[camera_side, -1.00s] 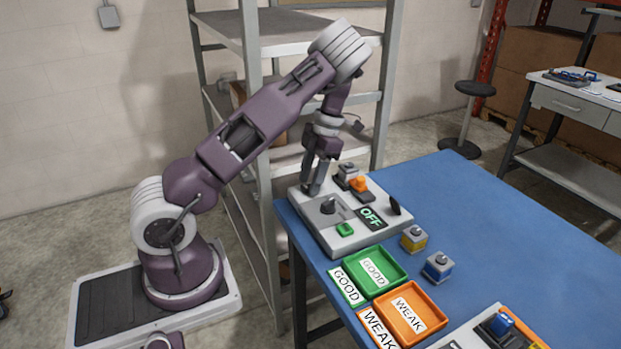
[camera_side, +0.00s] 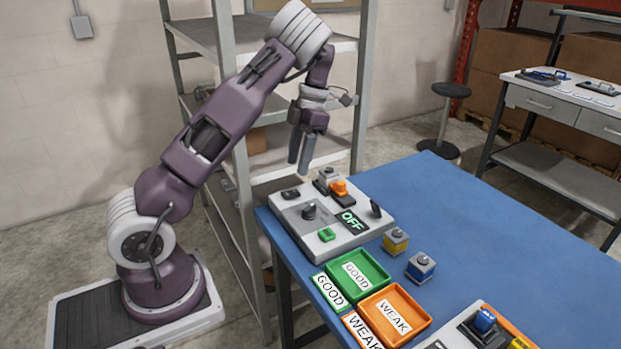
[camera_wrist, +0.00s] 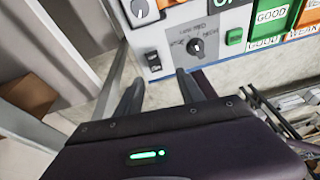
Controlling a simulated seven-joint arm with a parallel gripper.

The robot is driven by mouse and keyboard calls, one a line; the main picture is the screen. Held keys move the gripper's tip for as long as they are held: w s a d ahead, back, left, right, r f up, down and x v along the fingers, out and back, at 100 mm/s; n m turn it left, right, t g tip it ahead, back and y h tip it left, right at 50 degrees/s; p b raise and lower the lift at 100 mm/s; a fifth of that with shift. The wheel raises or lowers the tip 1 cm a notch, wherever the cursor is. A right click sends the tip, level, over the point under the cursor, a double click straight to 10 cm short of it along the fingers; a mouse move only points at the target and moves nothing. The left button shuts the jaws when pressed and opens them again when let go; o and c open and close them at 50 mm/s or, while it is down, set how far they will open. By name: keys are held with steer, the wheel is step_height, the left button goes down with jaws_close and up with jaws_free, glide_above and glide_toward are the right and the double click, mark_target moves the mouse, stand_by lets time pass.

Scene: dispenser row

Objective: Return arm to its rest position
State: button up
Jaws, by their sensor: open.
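My gripper (camera_side: 301,151) is in the air above the back left corner of the grey control box in the side view, clear of it. Its two fingers are apart with nothing between them. In the wrist view my gripper (camera_wrist: 160,88) also shows open and empty. The grey control box (camera_side: 340,239) sits on the blue table. It carries a black knob (camera_side: 309,210), a green button (camera_side: 326,235), an orange part (camera_side: 339,187) and a display reading OFF (camera_side: 351,221). In the wrist view the knob (camera_wrist: 195,46) shows beyond the fingers.
A green GOOD tray (camera_side: 379,284) and an orange WEAK tray (camera_side: 423,323) stand in front of the box. A yellow-sided block (camera_side: 396,243) and a blue-sided block (camera_side: 421,268) are to its right. A metal shelf (camera_side: 226,80) stands close behind my arm. Air above the table is clear.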

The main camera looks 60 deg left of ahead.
steer(key=s+d+r+m+t+h, duration=0.1)
steer(key=s+d+r+m+t, duration=0.1)
steer(key=s+d+r+m, duration=0.4)
steer(key=s+d+r+m+t+h, duration=0.1)
steer(key=s+d+r+m+t, duration=0.1)
steer(key=d+r+m, duration=0.7)
steer(key=s+d+f+m+t+y, duration=0.1)
steer(key=s+d+m, duration=0.3)
steer(key=m, duration=0.6)
steer(key=s+d+f+m+t+y, duration=0.1)
steer(key=s+d+m+t, duration=0.2)
steer(key=s+d+m, duration=0.2)
steer(key=s+m, duration=0.3)
steer(key=m, duration=0.2)
steer(key=shift+s+d+t, duration=0.15)
steer(key=shift+s+t, duration=0.1)
steer(key=shift+t, duration=0.05)
